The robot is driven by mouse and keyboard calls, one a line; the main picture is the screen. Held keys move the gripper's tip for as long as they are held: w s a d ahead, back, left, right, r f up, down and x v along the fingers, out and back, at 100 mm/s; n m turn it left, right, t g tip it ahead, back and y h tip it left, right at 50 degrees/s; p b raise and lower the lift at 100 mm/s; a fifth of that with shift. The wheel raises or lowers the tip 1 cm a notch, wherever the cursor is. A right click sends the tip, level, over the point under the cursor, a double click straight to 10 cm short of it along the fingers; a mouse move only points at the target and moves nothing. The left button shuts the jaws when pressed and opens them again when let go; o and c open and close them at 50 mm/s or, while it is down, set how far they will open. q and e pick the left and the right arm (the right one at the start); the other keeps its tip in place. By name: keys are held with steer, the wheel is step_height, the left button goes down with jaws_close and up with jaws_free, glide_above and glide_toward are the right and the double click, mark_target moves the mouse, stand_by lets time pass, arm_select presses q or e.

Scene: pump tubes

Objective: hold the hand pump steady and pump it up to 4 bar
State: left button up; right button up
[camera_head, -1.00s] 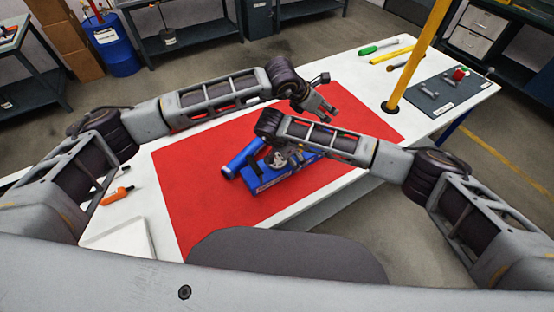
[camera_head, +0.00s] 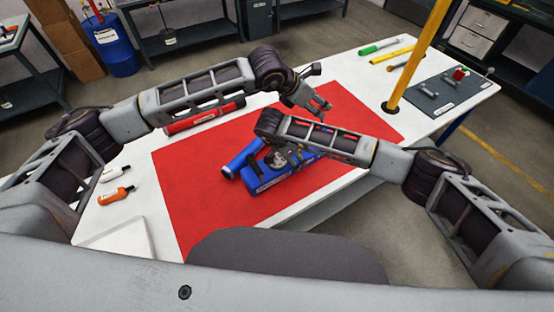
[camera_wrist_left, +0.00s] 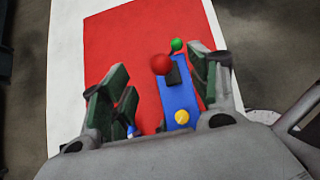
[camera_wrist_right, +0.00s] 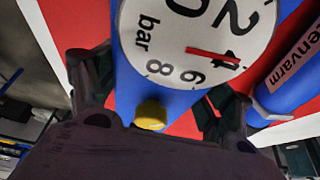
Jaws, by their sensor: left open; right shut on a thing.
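The blue hand pump (camera_head: 270,183) lies on the red mat, partly hidden under my right arm. My right gripper (camera_wrist_right: 158,98) is shut on the blue pump body, a finger at each side. My left gripper (camera_head: 322,108) is open and empty above the mat's far edge. Between its fingers in the left wrist view are a red ball (camera_wrist_left: 160,64) and a blue body (camera_wrist_left: 178,98).
A blue cylinder (camera_head: 240,158) lies beside the pump. A red cylinder (camera_head: 205,120) lies behind my left arm. Orange (camera_head: 117,196) and white (camera_head: 112,173) bottles lie at left. A yellow post (camera_head: 415,60) rises at right near a dark mat (camera_head: 440,90) with small parts. The red mat's left part is clear.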

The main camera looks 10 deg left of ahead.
mark_target(253, 164)
steer(key=o, duration=1.7)
steer(key=shift+r, duration=0.15)
steer(key=shift+s+a+r, duration=0.15)
steer(key=shift+a+r, duration=0.1)
steer(key=shift+r, duration=0.3)
steer(key=v, duration=0.4)
steer(key=shift+s+a+f, duration=0.2)
steer(key=shift+a, duration=0.05)
steer(key=s+a, duration=0.4)
steer(key=a, duration=0.1)
steer(key=s+a, duration=0.1)
steer(key=a, duration=0.1)
steer(key=shift+s+a, duration=0.2)
steer(key=shift+s, duration=0.2)
steer(key=shift+s+a, duration=0.6)
steer(key=shift+a, duration=0.1)
steer(key=shift+f, duration=0.1)
